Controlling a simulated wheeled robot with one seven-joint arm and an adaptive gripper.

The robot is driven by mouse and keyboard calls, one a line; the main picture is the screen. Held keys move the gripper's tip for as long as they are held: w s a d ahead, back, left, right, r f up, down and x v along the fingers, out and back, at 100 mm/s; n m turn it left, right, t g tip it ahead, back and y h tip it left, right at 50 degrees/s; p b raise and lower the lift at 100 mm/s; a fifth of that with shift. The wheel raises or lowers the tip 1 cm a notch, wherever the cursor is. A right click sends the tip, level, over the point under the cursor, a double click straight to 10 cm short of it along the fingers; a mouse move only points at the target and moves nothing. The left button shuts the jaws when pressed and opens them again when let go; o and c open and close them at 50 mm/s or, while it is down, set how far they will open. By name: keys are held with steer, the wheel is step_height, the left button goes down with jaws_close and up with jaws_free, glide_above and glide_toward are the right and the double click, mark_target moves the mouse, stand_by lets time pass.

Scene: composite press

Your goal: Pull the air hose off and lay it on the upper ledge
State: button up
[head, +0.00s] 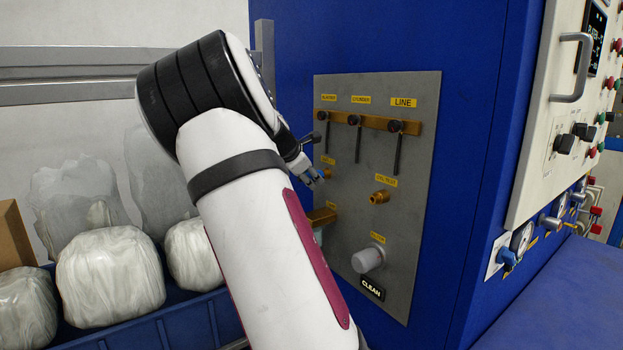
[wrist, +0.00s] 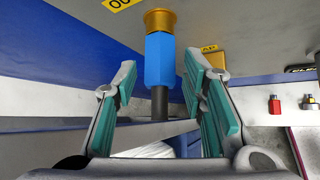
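The air hose's blue connector (wrist: 160,60) is on a brass fitting (wrist: 159,20) under a grey panel surface in the wrist view. A short dark hose (wrist: 159,103) runs from the connector. My gripper (wrist: 162,78) is open, with one teal-padded finger on each side of the connector and a visible gap to both. In the head view my gripper (head: 314,177) is at the left part of the grey panel (head: 419,160), and the connector is mostly hidden by it. A brass bar (head: 370,122) crosses the panel's top; I cannot tell whether it is the upper ledge.
Three black-handled valves, one under the LINE label (head: 401,102), hang above my gripper. A second brass fitting (head: 379,196) and a grey knob (head: 368,258) stick out of the panel. Wrapped bundles (head: 108,276) sit in a blue bin (head: 130,333) at left.

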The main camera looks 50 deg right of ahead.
jaws_close()
steer(key=shift+a, duration=0.25)
steer(key=a+p, duration=0.1)
steer(key=a, duration=0.1)
steer(key=w+a+p, duration=0.1)
steer(key=a, duration=0.2)
steer(key=shift+w, duration=0.15)
stand_by(0.7)
steer(key=shift+f, duration=0.1)
